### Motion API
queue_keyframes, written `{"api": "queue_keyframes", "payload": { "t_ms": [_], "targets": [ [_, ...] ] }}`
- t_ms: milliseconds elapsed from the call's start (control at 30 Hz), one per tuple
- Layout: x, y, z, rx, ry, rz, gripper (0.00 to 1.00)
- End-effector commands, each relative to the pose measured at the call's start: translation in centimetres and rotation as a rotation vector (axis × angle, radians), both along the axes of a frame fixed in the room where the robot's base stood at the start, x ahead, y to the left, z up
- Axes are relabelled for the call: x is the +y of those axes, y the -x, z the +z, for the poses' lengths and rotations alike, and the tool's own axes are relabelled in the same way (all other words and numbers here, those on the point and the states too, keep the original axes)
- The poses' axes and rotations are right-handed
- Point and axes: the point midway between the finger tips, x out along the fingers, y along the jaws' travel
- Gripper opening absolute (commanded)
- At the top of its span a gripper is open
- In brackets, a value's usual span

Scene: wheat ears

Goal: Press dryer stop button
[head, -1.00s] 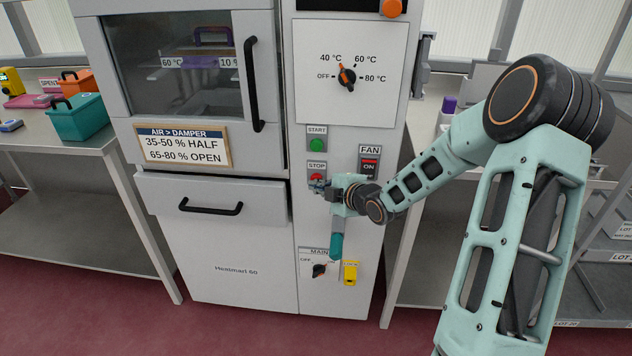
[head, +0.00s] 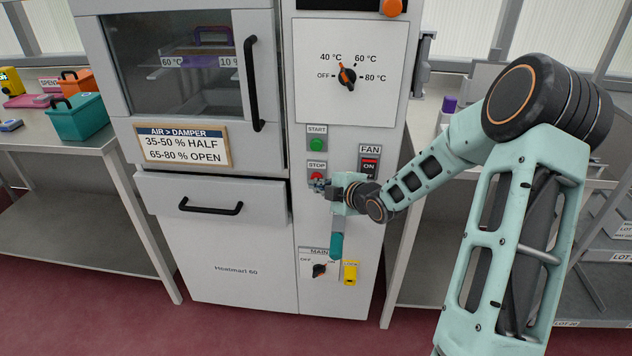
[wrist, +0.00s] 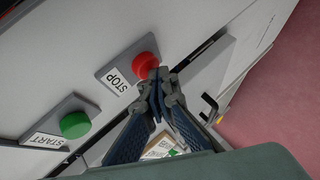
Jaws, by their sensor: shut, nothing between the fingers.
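The red stop button (head: 316,176) is on the dryer's control panel, below the green start button (head: 317,145). My gripper (head: 317,187) is at the lower part of the stop button in the head view and partly covers it. In the wrist view the red stop button (wrist: 145,66) shows as a mushroom head on a grey plate marked STOP. My gripper's fingertips (wrist: 157,76) are shut together, empty, right at the button's edge. I cannot tell whether they touch it. The green start button (wrist: 75,125) is at the lower left there.
The fan switch (head: 370,167), marked ON, is just right of the stop button. The temperature dial (head: 347,76) is above. The main switch (head: 319,270) and a yellow tag (head: 350,273) are below. The drawer (head: 215,208) protrudes slightly at left.

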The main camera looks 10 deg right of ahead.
Motion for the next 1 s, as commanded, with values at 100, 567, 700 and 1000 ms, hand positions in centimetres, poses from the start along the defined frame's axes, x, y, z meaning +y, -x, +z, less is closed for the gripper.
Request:
{"api": "queue_keyframes", "payload": {
  "t_ms": [100,567,700,1000],
  "targets": [
    [0.2,0.6,-0.1,0.0,0.001,0.0,0.0],
    [0.4,1.5,0.0,-0.001,0.0,-0.001,0.0],
    [0.7,2.2,-0.2,0.001,0.0,0.0,0.0],
    [1.6,5.1,-0.1,0.0,0.001,0.0,0.0]
  ]
}}
